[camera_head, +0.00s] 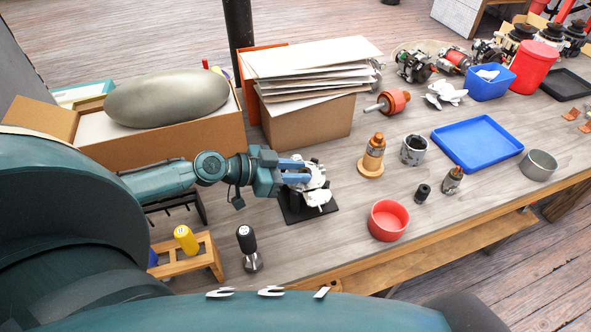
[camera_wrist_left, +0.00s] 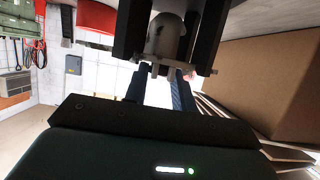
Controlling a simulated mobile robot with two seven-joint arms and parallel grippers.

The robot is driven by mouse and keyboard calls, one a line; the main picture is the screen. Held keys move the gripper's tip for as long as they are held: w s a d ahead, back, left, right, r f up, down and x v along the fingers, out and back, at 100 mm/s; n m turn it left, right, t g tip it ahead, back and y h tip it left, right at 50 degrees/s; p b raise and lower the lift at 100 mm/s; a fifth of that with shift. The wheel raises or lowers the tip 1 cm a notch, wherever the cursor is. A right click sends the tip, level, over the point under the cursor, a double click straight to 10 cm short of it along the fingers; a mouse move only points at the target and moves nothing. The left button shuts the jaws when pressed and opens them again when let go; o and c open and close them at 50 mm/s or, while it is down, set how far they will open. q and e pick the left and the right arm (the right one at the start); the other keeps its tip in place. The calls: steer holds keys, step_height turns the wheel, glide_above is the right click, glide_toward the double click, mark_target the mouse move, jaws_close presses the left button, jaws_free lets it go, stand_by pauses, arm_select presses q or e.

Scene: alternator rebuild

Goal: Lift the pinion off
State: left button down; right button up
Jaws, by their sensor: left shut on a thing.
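My left gripper (camera_head: 298,171) reaches in from the left, with its blue fingers at a silver metal housing (camera_head: 316,186) on a black stand (camera_head: 296,212). It is shut on a small part there, which I take to be the pinion; the fingers mostly hide it, and I cannot tell whether it is clear of the housing. In the left wrist view, the blue fingers (camera_wrist_left: 177,90) point up towards a grey round-ended metal part (camera_wrist_left: 166,38) between dark uprights. My right gripper is not in view.
Behind are a box of cardboard sheets (camera_head: 304,125) and a box with a grey oval bundle (camera_head: 168,97). A red bowl (camera_head: 389,220), copper-wound part (camera_head: 373,158) and blue tray (camera_head: 438,139) lie right.

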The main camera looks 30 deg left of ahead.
arm_select(q)
steer(key=shift+r, duration=0.2)
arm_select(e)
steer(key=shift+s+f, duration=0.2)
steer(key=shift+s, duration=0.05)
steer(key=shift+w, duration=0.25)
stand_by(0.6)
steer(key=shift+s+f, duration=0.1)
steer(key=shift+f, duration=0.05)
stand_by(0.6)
arm_select(q)
steer(key=shift+r, duration=0.25)
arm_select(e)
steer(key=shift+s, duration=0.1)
arm_select(q)
steer(key=shift+r, duration=0.4)
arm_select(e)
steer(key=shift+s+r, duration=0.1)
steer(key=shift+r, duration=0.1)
